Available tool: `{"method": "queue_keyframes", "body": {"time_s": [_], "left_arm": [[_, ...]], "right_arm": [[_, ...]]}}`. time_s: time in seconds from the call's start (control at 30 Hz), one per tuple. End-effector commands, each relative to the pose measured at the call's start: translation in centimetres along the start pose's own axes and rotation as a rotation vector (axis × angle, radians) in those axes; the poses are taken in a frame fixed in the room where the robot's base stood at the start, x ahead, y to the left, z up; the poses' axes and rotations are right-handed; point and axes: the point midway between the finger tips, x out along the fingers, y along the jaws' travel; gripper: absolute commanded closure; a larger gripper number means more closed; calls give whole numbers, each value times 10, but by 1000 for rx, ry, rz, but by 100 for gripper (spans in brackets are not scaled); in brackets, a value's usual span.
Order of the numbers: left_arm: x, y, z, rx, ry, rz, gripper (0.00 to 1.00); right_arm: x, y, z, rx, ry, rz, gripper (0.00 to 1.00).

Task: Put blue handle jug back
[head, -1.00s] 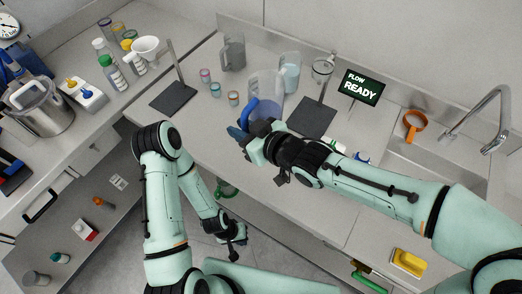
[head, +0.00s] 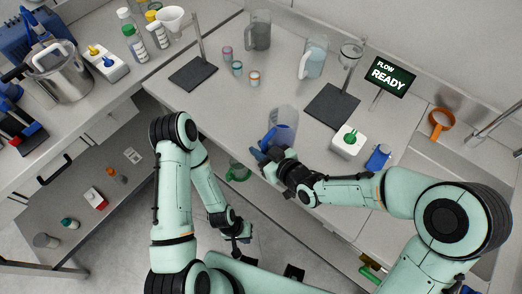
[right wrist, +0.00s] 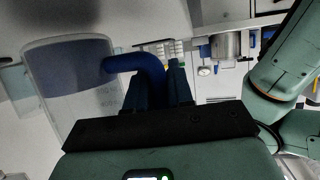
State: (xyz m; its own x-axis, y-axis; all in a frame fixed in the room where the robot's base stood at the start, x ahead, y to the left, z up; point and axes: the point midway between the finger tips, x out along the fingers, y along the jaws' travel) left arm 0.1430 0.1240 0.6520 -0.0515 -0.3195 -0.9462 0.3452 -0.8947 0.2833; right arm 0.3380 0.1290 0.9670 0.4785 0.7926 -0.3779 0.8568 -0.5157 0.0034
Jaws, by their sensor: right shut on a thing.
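The blue handle jug (head: 287,122) is a clear jug with a blue handle (head: 268,138), near the front edge of the bench in the head view. My right gripper (head: 262,154) is shut on this handle. In the right wrist view the jug (right wrist: 72,85) is at the left, its blue handle (right wrist: 142,64) running between my dark fingers (right wrist: 160,90). I cannot tell whether its base touches the bench. My left gripper (head: 240,236) hangs low, in front of the bench and away from the jug; its jaws are too small to read.
A grey jug (head: 258,32) and a white-handled jug (head: 313,58) stand at the back of the bench. Several small jars (head: 237,68) stand between two dark stand bases (head: 194,74) (head: 331,106).

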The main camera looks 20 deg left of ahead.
Motion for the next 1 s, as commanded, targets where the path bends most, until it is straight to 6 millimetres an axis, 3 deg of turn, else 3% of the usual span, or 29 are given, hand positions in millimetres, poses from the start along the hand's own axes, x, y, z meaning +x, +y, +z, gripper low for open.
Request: {"method": "queue_keyframes", "body": {"time_s": [0.53, 0.57, 0.6, 0.63, 1.0], "left_arm": [[6, -3, 4, -2, -5, -2, 100], [5, -3, 3, -2, -5, -2, 100], [5, -3, 3, -2, -4, -2, 100], [5, -3, 3, -2, -4, -1, 100], [0, 0, 0, 0, 0, 0, 100]], "right_arm": [[4, 0, 10, -3, 5, 2, 100], [4, 0, 10, -1, 2, 1, 72], [4, 0, 10, -1, 2, 1, 59], [4, 0, 10, -1, 2, 1, 53], [3, 1, 6, -2, 2, 1, 53]]}}
